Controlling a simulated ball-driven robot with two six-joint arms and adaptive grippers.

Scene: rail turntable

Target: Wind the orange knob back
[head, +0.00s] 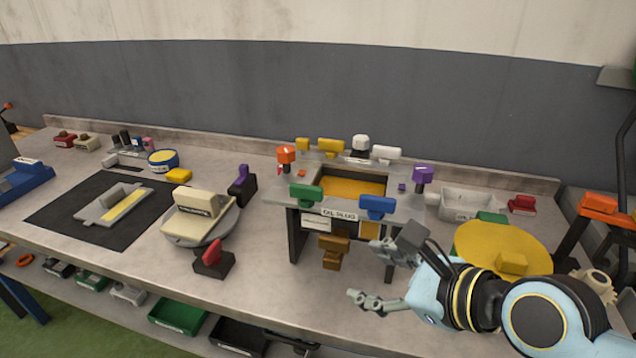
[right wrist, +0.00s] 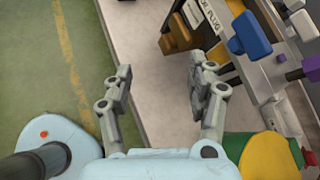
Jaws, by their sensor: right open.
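An orange knob (head: 286,154) with a pale mark stands on the back left corner of the small framed station (head: 273,196). A brown-orange block handle (head: 333,244) sticks out low at the station's front; it also shows in the right wrist view (right wrist: 180,35). My right gripper (head: 378,274) is open and empty in front of the station, to the right of the brown-orange handle and well apart from the orange knob. In the right wrist view its fingers (right wrist: 162,78) are spread over the bench edge. My left gripper is not in view.
Green (head: 305,194) and blue (head: 377,206) handles flank the station's front label, with a purple knob (head: 423,174) at its right. A yellow disc (head: 500,240) lies behind my right arm. A red-handled block (head: 213,258) and round turntable (head: 230,224) stand left.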

